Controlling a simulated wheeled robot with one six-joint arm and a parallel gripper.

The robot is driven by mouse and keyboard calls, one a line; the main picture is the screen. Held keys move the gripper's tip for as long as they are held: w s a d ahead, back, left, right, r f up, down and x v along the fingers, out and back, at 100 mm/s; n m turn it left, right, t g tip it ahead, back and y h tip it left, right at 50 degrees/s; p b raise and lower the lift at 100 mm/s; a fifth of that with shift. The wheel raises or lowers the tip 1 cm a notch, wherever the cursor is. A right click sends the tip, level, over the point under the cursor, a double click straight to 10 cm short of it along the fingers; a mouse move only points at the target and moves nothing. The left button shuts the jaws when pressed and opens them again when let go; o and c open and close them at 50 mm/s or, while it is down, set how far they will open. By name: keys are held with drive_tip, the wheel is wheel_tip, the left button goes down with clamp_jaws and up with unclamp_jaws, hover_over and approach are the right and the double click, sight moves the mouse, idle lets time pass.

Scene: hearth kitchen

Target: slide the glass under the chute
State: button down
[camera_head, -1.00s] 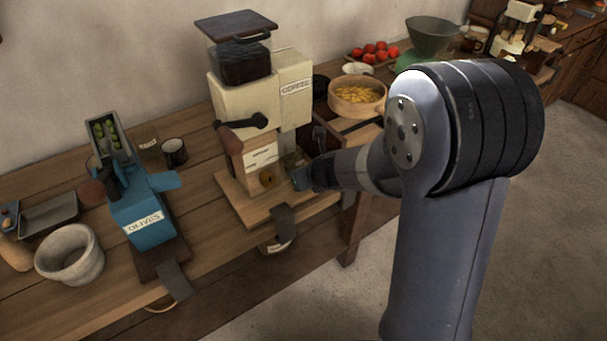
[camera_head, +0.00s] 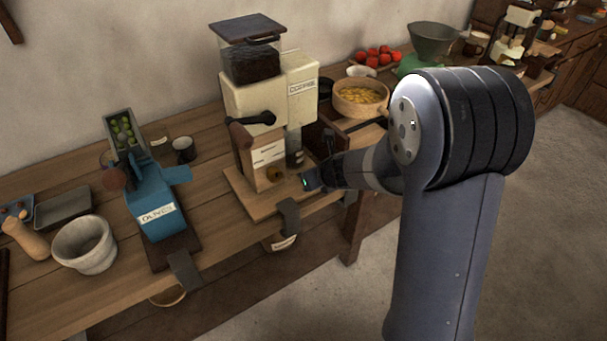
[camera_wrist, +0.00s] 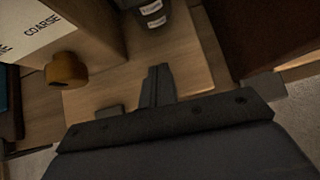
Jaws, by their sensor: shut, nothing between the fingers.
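The cream coffee grinder (camera_head: 262,103) stands on a wooden board near the table's front edge. Its cream side column (camera_head: 301,100), labelled COFFEE, appears to be the chute. A dark glass-like container (camera_head: 294,148) stands upright below this column; it also shows with white labels at the top of the wrist view (camera_wrist: 151,12). I cannot tell how exactly it is centred. My gripper (camera_head: 308,181) is low over the board, in front of the container and apart from it. In the wrist view, its fingers (camera_wrist: 159,72) are shut and empty.
A round brass knob (camera_wrist: 66,71) sticks out of the grinder's wooden front beside my gripper. The blue olive machine (camera_head: 157,207) and a stone mortar (camera_head: 85,246) stand left. A bowl of yellow food (camera_head: 360,98) stands behind my arm.

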drive_tip(key=p+v, duration=0.2)
drive_tip(key=v, duration=0.7)
drive_tip(key=shift+r+p, duration=0.25)
drive_tip(key=shift+p, duration=0.15)
drive_tip(key=shift+w+f, duration=0.1)
drive_tip(key=shift+w, duration=0.05)
